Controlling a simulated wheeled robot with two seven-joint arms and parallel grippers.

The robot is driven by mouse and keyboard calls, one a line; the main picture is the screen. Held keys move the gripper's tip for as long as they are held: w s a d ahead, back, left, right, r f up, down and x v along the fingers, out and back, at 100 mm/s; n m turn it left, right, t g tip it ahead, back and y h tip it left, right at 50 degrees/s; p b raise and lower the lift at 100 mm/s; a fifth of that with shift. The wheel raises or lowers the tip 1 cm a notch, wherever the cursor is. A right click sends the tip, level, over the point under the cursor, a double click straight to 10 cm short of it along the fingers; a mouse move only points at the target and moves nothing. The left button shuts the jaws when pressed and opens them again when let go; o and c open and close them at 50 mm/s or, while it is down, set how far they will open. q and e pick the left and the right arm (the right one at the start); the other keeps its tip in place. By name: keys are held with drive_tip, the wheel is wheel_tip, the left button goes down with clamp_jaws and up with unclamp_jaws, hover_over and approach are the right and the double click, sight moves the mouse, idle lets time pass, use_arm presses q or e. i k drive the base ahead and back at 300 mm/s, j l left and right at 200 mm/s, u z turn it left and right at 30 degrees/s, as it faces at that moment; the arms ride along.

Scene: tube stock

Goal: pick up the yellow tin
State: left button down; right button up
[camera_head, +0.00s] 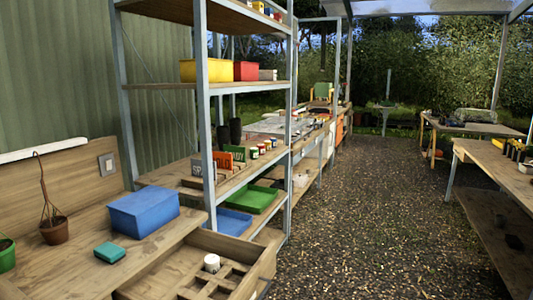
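Neither of my grippers is in view. Several small tins (262,149) stand in a row on the middle shelf of the metal rack, at its right end; they show red, yellow and white, too small to tell each one's colour surely. More small coloured items (268,11) sit on the top shelf, one of them yellow, partly cut by the frame's top edge. A larger yellow box (202,71) stands on the upper shelf beside a red box (246,71). I cannot tell for sure which small item is the yellow tin.
A wooden bench (85,240) at the left front bears a blue box (143,212), a teal box (110,252) and potted plants (54,230). An open drawer (262,262) with a white jar (212,263) juts out. Gravel floor (360,210) is clear between the rack and the right table (500,172).

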sight(268, 146)
drive_tip(key=i+l+z, duration=0.3)
drive_tip(key=i, duration=0.2)
drive_tip(key=i+l+z, duration=0.35)
drive_tip(key=i, duration=0.15)
drive_tip(key=i+z, duration=0.3)
drive_tip(key=i, duration=0.2)
drive_tip(key=i+u, duration=0.2)
drive_tip(key=i, duration=0.3)
drive_tip(key=i+u, duration=0.2)
drive_tip(key=i, duration=0.3)
drive_tip(key=i+u, duration=0.2)
drive_tip(key=i, duration=0.3)
drive_tip(key=i+l+u, duration=0.2)
drive_tip(key=i, duration=0.25)
